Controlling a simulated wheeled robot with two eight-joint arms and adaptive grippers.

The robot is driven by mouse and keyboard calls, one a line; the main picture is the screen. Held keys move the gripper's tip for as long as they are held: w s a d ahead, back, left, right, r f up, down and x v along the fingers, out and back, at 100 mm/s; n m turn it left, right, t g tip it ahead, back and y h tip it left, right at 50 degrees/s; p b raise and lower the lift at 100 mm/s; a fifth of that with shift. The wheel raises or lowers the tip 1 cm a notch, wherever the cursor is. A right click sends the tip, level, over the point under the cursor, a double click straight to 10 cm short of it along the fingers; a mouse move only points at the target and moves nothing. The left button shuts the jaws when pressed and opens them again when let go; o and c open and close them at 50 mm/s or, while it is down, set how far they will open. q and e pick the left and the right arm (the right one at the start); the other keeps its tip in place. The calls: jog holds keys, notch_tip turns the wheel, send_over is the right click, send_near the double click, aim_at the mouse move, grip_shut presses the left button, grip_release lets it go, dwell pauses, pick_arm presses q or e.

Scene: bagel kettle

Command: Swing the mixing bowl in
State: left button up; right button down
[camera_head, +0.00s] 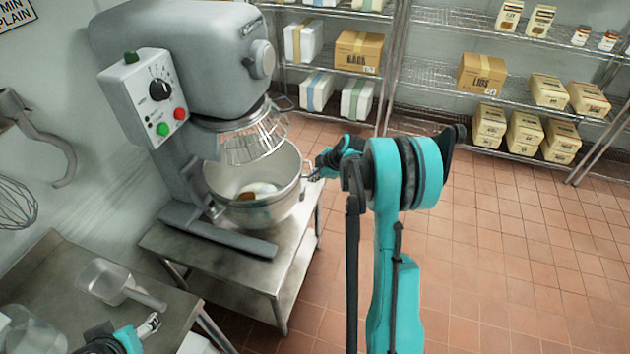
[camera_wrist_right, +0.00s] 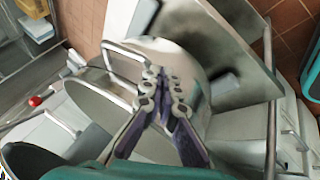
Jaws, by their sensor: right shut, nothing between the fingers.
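The steel mixing bowl (camera_head: 272,214) sits low under the grey stand mixer (camera_head: 200,58), beneath its wire guard (camera_head: 252,142). White and brown contents lie in it. My right gripper (camera_head: 315,174) is at the bowl's right side, close to its side handle; contact is unclear in the head view. In the right wrist view my right gripper (camera_wrist_right: 160,82) has its fingers together with nothing between them, in front of shiny metal and beside a metal loop handle (camera_wrist_right: 108,58). My left gripper (camera_head: 150,326) is at the lower left, away from the bowl; its jaw opening is unclear.
The mixer stands on a low steel table (camera_head: 215,258). A metal scoop (camera_head: 105,282) lies on the left counter (camera_head: 60,275). A dough hook and whisk hang on the left wall. Wire shelves (camera_head: 455,95) with boxes stand behind. The tiled floor at right is clear.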

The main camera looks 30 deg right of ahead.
jog(key=w+n+y, duration=0.1)
jog(key=w+n, duration=0.2)
jog(key=w, duration=0.6)
jog(key=shift+g+y+p, duration=0.3)
jog(key=shift+y, duration=0.1)
jog(key=shift+r, duration=0.1)
jog(key=shift+a, duration=0.15)
